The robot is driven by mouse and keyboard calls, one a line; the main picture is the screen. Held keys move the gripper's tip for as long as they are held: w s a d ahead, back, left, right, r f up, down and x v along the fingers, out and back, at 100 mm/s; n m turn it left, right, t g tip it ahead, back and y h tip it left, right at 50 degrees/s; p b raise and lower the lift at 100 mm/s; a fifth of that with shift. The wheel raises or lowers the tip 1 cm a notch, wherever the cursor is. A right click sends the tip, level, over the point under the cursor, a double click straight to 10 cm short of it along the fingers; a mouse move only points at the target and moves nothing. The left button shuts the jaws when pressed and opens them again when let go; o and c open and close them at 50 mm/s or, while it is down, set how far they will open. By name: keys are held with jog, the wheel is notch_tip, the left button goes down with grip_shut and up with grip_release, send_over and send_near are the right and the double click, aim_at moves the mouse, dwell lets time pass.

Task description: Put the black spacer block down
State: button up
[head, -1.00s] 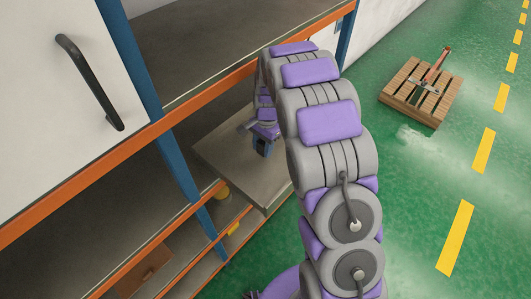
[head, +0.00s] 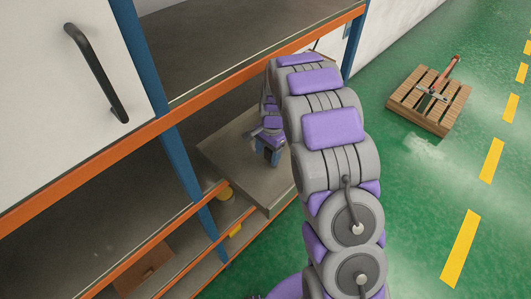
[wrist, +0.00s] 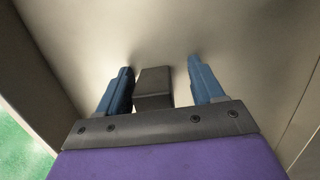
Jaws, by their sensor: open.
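The black spacer block (wrist: 154,88) stands between the two blue fingers of my gripper (wrist: 160,66) in the wrist view. It is close to the left finger, and a clear gap separates it from the right finger. My gripper is open. The block appears to rest on the pale grey surface below. In the head view my gripper (head: 268,154) is low over the grey pull-out shelf (head: 228,158), and I cannot make out the block there.
The shelf belongs to a rack with orange beams (head: 150,130) and blue posts (head: 188,178). A white door with a black handle (head: 95,72) is at the left. A wooden pallet (head: 425,104) lies on the green floor at the right, where the floor is largely clear.

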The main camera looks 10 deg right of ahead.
jog(key=shift+d+r, duration=0.15)
jog(key=shift+d, duration=0.35)
jog(key=shift+d+r, duration=0.1)
jog(key=shift+r, duration=0.25)
jog(key=r, duration=0.3)
jog(key=r+p, duration=0.1)
jog(key=r, duration=0.2)
jog(key=w+r+p, duration=0.1)
jog(key=r, duration=0.3)
jog(key=shift+d+r, duration=0.1)
jog(key=shift+d, duration=0.1)
jog(key=shift+d+r+p, duration=0.3)
jog(key=shift+r, duration=0.15)
jog(key=shift+s+r, duration=0.15)
jog(key=shift+s, duration=0.1)
jog(key=s+r+n, duration=0.3)
jog(key=s+r, duration=0.2)
jog(key=s, duration=0.5)
jog(key=s+r+n, duration=0.3)
jog(key=s+r, duration=0.2)
jog(key=s, duration=0.6)
jog(key=s+n+h, duration=0.1)
jog(key=s+n, duration=0.3)
jog(key=s, duration=1.5)
jog(key=shift+d+n+g, duration=0.4)
jog(key=shift+d, duration=0.05)
